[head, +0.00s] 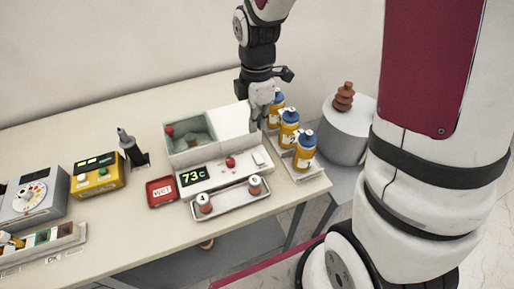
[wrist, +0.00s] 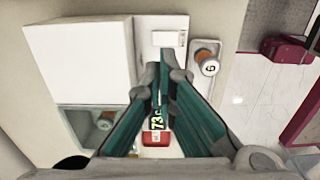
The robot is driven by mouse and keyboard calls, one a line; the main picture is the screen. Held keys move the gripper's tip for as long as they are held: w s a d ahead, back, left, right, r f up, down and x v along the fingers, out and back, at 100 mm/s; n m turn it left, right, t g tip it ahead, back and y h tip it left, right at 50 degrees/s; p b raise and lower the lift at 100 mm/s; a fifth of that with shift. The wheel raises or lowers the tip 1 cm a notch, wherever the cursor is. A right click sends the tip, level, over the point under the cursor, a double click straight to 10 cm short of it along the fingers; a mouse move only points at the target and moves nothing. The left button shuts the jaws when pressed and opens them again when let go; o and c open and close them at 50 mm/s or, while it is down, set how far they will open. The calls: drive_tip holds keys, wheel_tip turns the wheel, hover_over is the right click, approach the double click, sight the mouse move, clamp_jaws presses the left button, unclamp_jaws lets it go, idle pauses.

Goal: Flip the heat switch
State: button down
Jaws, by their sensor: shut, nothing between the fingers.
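A heater unit carries a green-digit display (head: 193,177) reading 73c, a red knob (head: 230,162) and a pale switch (head: 259,158) at its right end. The switch also shows in the wrist view (wrist: 169,38), just beyond my fingertips, on a white plate. My gripper (head: 259,121) is above the back right of the unit, in front of the white block. In the wrist view my gripper (wrist: 165,68) is shut and empty, with the fingertips together short of the switch. I cannot tell their height above it. The fingers hide the red knob there.
An open bath (head: 190,137) adjoins the white block (head: 232,121). Blue-capped bottles (head: 289,128) stand close to the right of my gripper. A tray (head: 231,200) with two numbered bushings lies in front. A red tray (head: 160,192) and yellow meter (head: 98,175) are left.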

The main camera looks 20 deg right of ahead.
approach(259, 159)
drive_tip(key=f, duration=0.2)
drive_tip(key=w+f, duration=0.1)
drive_tip(key=f, duration=0.2)
drive_tip(key=shift+w+f+p, duration=0.1)
drive_tip(key=shift+f+p, duration=0.1)
drive_tip(key=shift+p, duration=0.1)
drive_tip(key=shift+w+f, duration=0.1)
drive_tip(key=shift+f, duration=0.7)
drive_tip(key=shift+f, duration=0.3)
drive_tip(key=shift+s+r+p, duration=0.15)
drive_tip(key=shift+s+p, duration=0.4)
drive_tip(key=shift+s, duration=0.25)
